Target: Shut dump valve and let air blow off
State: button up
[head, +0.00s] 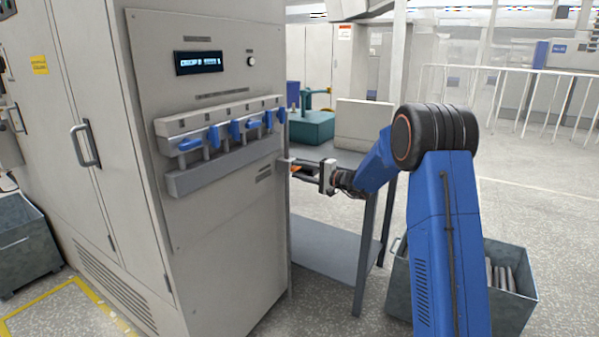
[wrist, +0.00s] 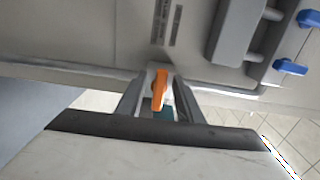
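An orange lever (wrist: 159,90), which looks like the dump valve handle, stands at the right edge of the grey cabinet. It shows in the wrist view between my fingers, upright in the picture. My gripper (wrist: 160,98) is open, one finger on each side of the lever, with a narrow gap showing. In the head view my gripper (head: 302,168) reaches in from the right beside the cabinet edge, and only a bit of orange shows between its fingers. Whether a finger touches the lever I cannot tell.
A grey manifold (head: 216,176) with several blue handles is on the cabinet face (head: 228,235), under a lit display (head: 198,62). A table (head: 330,252) stands below my arm. A grey bin (head: 515,312) is at the lower right. The floor at far right is clear.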

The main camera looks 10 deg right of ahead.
jog(key=v, duration=1.7)
jog(key=shift+d, duration=0.15)
jog(key=shift+s, duration=0.15)
jog(key=s+a+r+n+g+h, duration=0.1)
jog(key=s+a+n+g, duration=0.15)
jog(key=s+a, duration=0.45)
jog(key=s+a+n+g+h, duration=0.1)
jog(key=s+a+g, duration=0.2)
jog(key=s, duration=0.8)
jog(key=s+a+r+n+g+h, duration=0.1)
jog(key=s+a+n+g, duration=0.15)
jog(key=s+a, duration=0.45)
jog(key=s+d+f+h, duration=0.2)
jog(key=s+d+h, duration=0.1)
jog(key=s, duration=0.6)
jog(key=s+d+f+n+h, duration=0.1)
jog(key=s+d+h, duration=0.2)
jog(key=s, duration=0.6)
jog(key=s+d+f+n+h, duration=0.1)
jog(key=s+d+h, duration=0.3)
jog(key=s, duration=0.5)
jog(key=shift+s+d+f+t, duration=0.3)
jog(key=shift+s+d+f, duration=0.05)
jog(key=shift+d+f, duration=0.45)
